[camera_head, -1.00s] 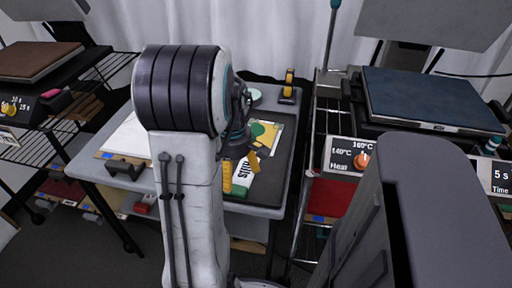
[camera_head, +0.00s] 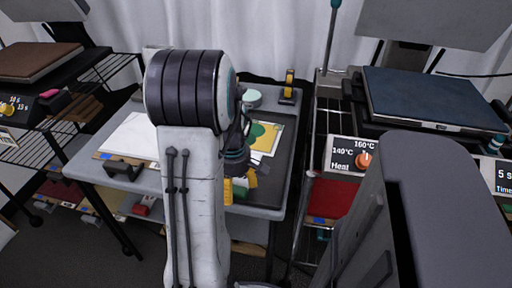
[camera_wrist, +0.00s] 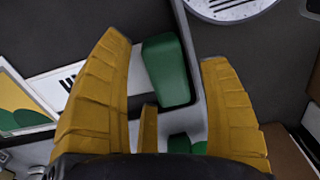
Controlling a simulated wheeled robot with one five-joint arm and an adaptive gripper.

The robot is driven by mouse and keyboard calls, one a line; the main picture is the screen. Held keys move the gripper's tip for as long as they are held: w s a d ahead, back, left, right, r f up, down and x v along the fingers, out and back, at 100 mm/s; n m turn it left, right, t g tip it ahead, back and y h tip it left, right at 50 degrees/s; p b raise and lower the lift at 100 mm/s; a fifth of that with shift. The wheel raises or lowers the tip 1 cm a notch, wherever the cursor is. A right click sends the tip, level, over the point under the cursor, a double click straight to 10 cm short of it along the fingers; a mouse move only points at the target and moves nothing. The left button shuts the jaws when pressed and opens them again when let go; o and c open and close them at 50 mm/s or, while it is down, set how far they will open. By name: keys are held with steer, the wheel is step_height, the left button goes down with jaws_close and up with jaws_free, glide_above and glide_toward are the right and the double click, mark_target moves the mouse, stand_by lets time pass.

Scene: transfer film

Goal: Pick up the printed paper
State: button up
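The printed paper (camera_head: 267,138), with a green and yellow picture and a pale border, lies on the dark mat of the table, partly hidden by my arm. Part of it shows at the left edge of the wrist view (camera_wrist: 30,121). My gripper (camera_head: 240,185) has yellow fingers and is over the mat, on the near side of the paper. In the wrist view the fingers (camera_wrist: 162,50) are wide apart and hold nothing. A white and green item with black letters lies beneath them; its green end (camera_wrist: 167,72) shows between the fingers.
White sheets (camera_head: 130,136) lie on the table's left part, with a black handled thing (camera_head: 124,168) at its front edge. A heat press (camera_head: 430,98) stands at right beside a wire rack. A yellow and black tool (camera_head: 288,86) stands at the back.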

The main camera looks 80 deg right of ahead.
steer(key=c, duration=1.2)
